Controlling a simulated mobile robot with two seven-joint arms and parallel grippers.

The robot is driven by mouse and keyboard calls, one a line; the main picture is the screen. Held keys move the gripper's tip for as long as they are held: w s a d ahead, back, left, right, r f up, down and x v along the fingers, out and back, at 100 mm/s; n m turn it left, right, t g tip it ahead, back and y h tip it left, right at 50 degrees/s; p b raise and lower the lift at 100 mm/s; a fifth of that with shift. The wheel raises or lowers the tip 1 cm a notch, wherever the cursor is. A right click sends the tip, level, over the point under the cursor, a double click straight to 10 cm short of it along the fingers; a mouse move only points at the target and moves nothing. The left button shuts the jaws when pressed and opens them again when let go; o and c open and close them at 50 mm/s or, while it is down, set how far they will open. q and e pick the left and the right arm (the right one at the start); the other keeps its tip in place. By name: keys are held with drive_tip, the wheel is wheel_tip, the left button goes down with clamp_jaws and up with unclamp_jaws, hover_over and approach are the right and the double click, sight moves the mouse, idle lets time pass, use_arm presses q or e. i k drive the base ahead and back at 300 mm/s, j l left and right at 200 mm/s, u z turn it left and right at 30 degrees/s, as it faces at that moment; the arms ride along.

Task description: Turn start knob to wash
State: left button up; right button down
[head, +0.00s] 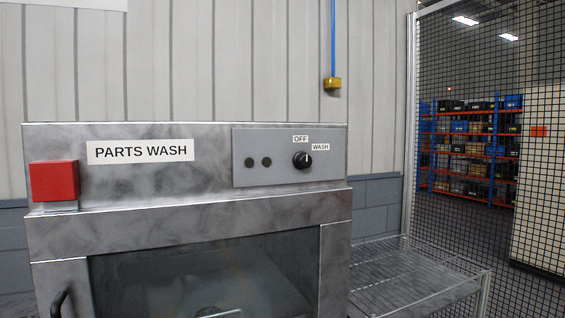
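The start knob (302,160) is a small round black knob on the grey control panel (240,150) of the parts wash machine (130,190). An OFF label (300,139) sits above the knob, and a WASH label (320,147) sits to its upper right. A small light mark shows on the knob, but it is too small to tell exactly where it points. Neither of my grippers is in view, and nothing covers the knob.
A red box (54,181) sits at the machine's left. A dark handle (58,303) is at the lower left, beside the window. A wire rack (410,278) stands to the right, before a mesh fence (460,110). Space before the panel looks clear.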

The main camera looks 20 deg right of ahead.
sight(301, 160)
drive_tip(key=u, duration=0.35)
drive_tip(key=l+u, duration=0.35)
drive_tip(key=l, duration=0.15)
drive_tip(key=l+u, duration=0.4)
drive_tip(key=l, duration=0.15)
drive_tip(key=i, duration=0.05)
